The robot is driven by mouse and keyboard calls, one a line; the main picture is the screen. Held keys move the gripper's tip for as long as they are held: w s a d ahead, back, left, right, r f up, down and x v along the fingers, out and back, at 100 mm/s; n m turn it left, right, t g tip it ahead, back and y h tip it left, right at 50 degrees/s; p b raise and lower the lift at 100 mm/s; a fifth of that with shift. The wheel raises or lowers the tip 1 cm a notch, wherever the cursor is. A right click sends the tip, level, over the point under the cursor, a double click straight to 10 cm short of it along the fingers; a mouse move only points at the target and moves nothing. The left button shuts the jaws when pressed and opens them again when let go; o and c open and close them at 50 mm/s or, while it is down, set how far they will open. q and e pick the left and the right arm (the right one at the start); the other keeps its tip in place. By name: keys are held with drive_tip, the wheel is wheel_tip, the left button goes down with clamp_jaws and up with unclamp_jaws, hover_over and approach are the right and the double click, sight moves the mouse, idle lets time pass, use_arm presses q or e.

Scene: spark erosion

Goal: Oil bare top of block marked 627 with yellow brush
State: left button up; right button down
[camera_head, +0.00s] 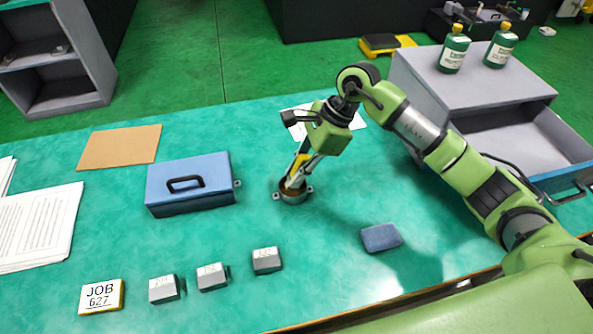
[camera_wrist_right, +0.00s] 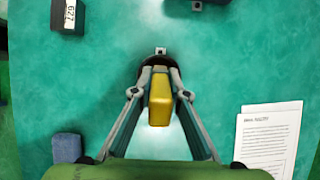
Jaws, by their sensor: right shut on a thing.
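The yellow brush (camera_head: 301,162) stands tilted with its lower end in a small round metal pot (camera_head: 293,197) on the green bench. My right gripper (camera_head: 297,177) is shut on the brush just above the pot. In the right wrist view the yellow handle (camera_wrist_right: 159,100) sits between the fingers. Three grey blocks stand in the front row: left (camera_head: 163,289), middle (camera_head: 212,277) and right (camera_head: 266,260). Their marks are too small to read surely here; the right one's label (camera_wrist_right: 70,13) seems to read 627 in the wrist view. A job card (camera_head: 101,296) says JOB 627.
A blue box (camera_head: 190,183) with a black handle stands left of the pot. A blue sponge-like pad (camera_head: 381,237) lies to the front right. A grey cabinet (camera_head: 470,85) with an open drawer carries two green bottles. Bench between pot and blocks is clear.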

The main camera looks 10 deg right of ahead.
sight(297, 163)
drive_tip(key=shift+f+b, duration=0.55)
idle(0.4)
drive_tip(key=shift+s+f+b, duration=0.1)
drive_tip(key=shift+f+b, duration=0.05)
drive_tip(key=shift+b, duration=0.15)
idle(1.5)
drive_tip(key=shift+r+p, duration=0.6)
drive_tip(key=shift+r, duration=0.65)
drive_tip(key=shift+r+p, duration=1.05)
drive_tip(key=shift+r, duration=1.35)
